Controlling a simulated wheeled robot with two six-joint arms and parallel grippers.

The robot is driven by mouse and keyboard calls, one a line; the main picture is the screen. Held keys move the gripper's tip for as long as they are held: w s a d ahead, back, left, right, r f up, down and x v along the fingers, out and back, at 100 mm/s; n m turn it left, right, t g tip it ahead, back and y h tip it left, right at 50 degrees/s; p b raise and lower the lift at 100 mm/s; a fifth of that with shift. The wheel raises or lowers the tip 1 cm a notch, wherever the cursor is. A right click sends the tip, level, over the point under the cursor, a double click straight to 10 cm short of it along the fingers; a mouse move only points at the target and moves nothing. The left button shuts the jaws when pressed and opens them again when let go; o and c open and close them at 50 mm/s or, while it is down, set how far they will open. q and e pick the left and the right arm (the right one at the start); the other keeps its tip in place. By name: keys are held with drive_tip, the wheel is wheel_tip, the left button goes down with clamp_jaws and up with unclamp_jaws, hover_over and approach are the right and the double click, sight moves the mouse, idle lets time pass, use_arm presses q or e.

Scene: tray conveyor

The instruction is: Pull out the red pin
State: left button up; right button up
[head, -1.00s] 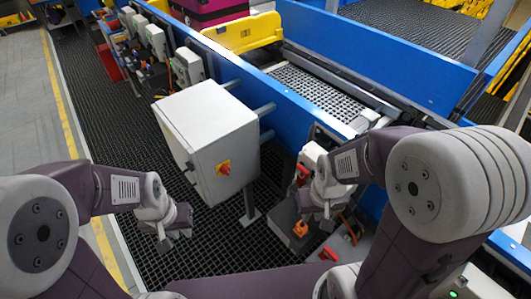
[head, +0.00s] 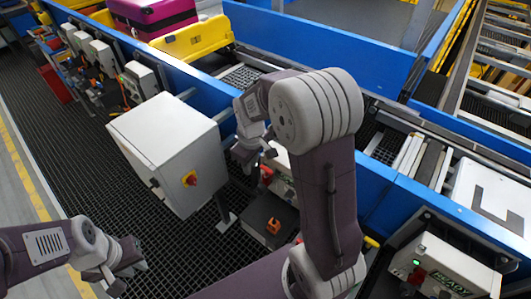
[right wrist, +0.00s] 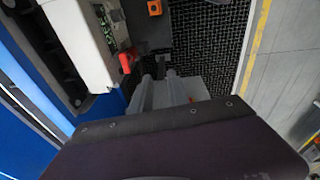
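A red piece, which looks like the red pin (head: 266,172), sticks out from the side of a white box (head: 283,178) at the blue conveyor frame. In the right wrist view the red pin (right wrist: 125,62) shows left of the fingers, beside the white box with a green circuit board. My right gripper (head: 246,160) is close to the pin, apart from it as far as I can tell; its fingers (right wrist: 160,82) look parted and empty. My left gripper (head: 128,275) is open and empty at lower left, over the dark grating, far from the pin.
A white cabinet (head: 172,150) with a red and yellow switch stands left of my right gripper. A dark box (head: 262,235) with an orange block (head: 273,225) is below the pin. A control box with a READY display (head: 445,275) is at lower right. The blue conveyor wall (head: 400,200) runs behind.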

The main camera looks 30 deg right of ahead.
drive_tip(key=w+d+f+p, duration=0.1)
drive_tip(key=w+d+p, duration=0.1)
drive_tip(key=w+d, duration=0.3)
drive_tip(key=g+p, duration=0.1)
drive_tip(key=g, duration=0.1)
hover_over(266, 168)
drive_tip(key=shift+m, duration=0.4)
wheel_tip(266, 168, down, 5)
drive_tip(key=shift+w+r, duration=0.1)
drive_tip(key=shift+d, duration=0.1)
drive_tip(key=shift+s+f, duration=0.2)
drive_tip(key=shift+s, duration=0.05)
wheel_tip(266, 168, down, 8)
drive_tip(key=p, duration=0.2)
drive_tip(key=shift+w+p, duration=0.15)
drive_tip(key=shift+p, duration=0.2)
drive_tip(key=shift+f, duration=0.35)
